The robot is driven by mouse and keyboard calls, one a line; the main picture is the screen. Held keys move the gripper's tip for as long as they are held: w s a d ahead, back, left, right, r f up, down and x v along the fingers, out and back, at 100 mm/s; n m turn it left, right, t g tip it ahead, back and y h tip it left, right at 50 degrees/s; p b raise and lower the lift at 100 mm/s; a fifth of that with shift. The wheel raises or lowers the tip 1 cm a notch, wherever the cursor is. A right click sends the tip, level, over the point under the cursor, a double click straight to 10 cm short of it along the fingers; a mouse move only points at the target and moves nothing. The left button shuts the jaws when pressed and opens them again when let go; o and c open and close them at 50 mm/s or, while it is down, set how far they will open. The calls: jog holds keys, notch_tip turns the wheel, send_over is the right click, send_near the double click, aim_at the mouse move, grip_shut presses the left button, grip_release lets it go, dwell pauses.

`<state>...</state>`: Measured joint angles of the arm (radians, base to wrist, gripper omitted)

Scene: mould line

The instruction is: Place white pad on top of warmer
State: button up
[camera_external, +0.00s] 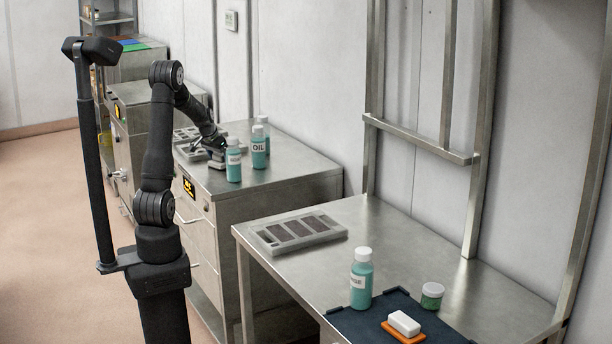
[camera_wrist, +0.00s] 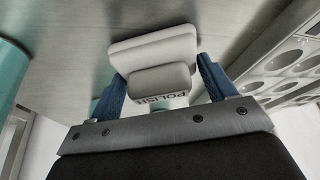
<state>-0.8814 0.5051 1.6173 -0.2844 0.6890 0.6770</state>
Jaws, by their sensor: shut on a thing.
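My gripper (camera_external: 216,152) is over the top of a steel cabinet with a yellow-lettered front display, likely the warmer (camera_external: 285,205). In the wrist view my gripper (camera_wrist: 160,76) has its blue fingers shut on a pale pad with a raised grip marked POLISH (camera_wrist: 158,80). The pad's flat base (camera_wrist: 152,48) shows beyond the grip, over the steel top. In the outside view the pad is small and partly hidden by my gripper; I cannot tell whether it touches the cabinet top.
Teal bottles (camera_external: 233,165), one marked OIL (camera_external: 258,152), stand right of my gripper. A grey mould tray (camera_external: 185,134) lies behind it. The nearer table (camera_external: 400,240) holds another tray (camera_external: 300,233), a bottle (camera_external: 361,285), a green jar (camera_external: 432,297) and a white block (camera_external: 404,323) on an orange base.

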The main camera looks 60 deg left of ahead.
jog(key=o, duration=1)
jog(key=v, duration=1.2)
jog(key=x, duration=1.2)
jog(key=shift+f, duration=0.2)
notch_tip(320, 180, up, 3)
jog(key=shift+r, duration=0.65)
